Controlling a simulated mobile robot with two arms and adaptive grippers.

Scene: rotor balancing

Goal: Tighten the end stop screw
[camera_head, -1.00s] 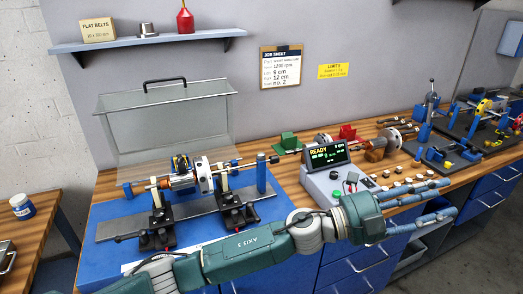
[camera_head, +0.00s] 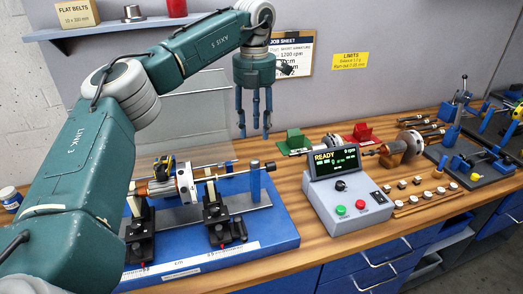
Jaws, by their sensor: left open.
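The balancing machine has a blue base (camera_head: 276,238) and carries a rotor (camera_head: 186,184) on a horizontal shaft between two black supports. At the machine's right end stands a blue post (camera_head: 256,181), with a dark-tipped rod end (camera_head: 270,165) beside it. I cannot tell which small part is the end stop screw. My left gripper (camera_head: 254,134) points down with its blue fingers apart and empty. In the picture it is above the machine's right end, in front of the wall, clear of the post. My right gripper is not in view.
A control box (camera_head: 345,195) with a READY screen stands right of the machine. Small weights (camera_head: 428,195) lie in a wooden rack beyond it. My left arm hides the machine's left part and some of the raised clear cover.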

